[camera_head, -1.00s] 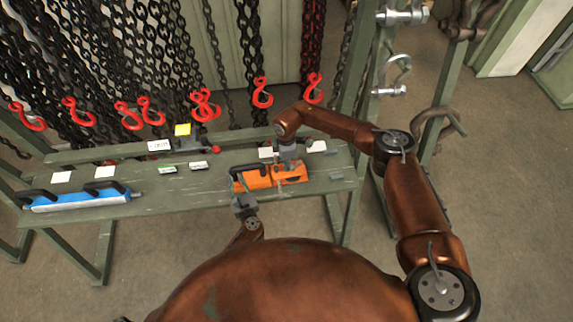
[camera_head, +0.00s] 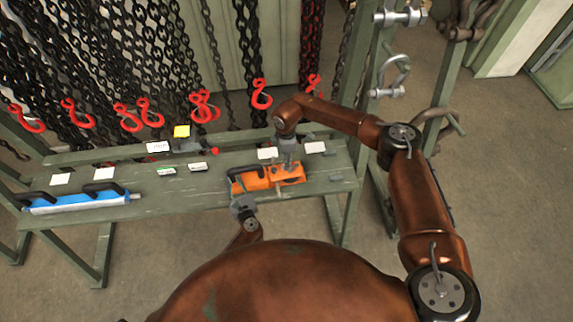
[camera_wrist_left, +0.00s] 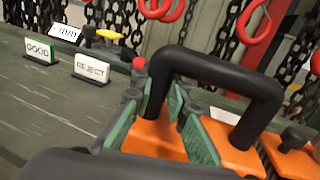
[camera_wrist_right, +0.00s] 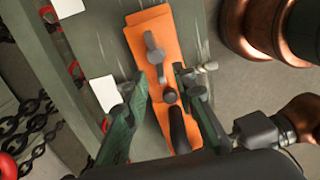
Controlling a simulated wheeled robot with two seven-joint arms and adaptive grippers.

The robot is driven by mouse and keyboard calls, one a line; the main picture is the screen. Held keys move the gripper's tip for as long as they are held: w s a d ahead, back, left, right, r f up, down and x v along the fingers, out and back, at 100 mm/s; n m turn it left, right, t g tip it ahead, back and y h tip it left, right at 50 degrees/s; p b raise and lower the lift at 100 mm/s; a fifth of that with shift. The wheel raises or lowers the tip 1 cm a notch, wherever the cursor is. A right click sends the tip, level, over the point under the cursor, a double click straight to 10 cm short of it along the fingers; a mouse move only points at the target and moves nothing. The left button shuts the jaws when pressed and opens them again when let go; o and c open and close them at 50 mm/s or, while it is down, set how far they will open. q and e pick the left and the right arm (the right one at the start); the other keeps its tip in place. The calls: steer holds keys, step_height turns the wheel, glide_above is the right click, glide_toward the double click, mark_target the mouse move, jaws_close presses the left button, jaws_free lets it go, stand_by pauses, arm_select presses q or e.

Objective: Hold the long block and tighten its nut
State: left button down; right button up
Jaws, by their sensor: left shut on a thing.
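The orange block (camera_head: 256,181) lies on the green bench, with a black arched handle (camera_wrist_left: 222,72) on its top. My left gripper (camera_head: 243,205) is shut on this handle at the block's near left end; its green fingers (camera_wrist_left: 165,120) show in the left wrist view. My right gripper (camera_head: 288,160) is over the block's right part. Its fingers (camera_wrist_right: 165,112) are apart, on either side of a dark round knob (camera_wrist_right: 170,96), which looks like the nut. A grey lever-like part (camera_wrist_right: 155,52) stands farther along the block. Contact between the right fingers and the knob cannot be told.
A blue block (camera_head: 80,200) with black handles lies at the bench's left. GOOD (camera_wrist_left: 40,51) and REJECT (camera_wrist_left: 91,69) signs stand behind, near a yellow-topped item (camera_head: 182,131). Chains with red hooks (camera_head: 262,95) hang behind the bench (camera_head: 170,208). The bench middle is clear.

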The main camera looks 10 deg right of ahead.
arm_select(q)
steer(key=shift+d, duration=0.25)
arm_select(e)
step_height(320, 180, up, 8)
arm_select(q)
steer(key=c, duration=1.8)
jaws_free()
arm_select(e)
steer(key=shift+f, duration=0.1)
arm_select(q)
steer(key=shift+a, duration=0.1)
steer(key=shift+s, duration=0.1)
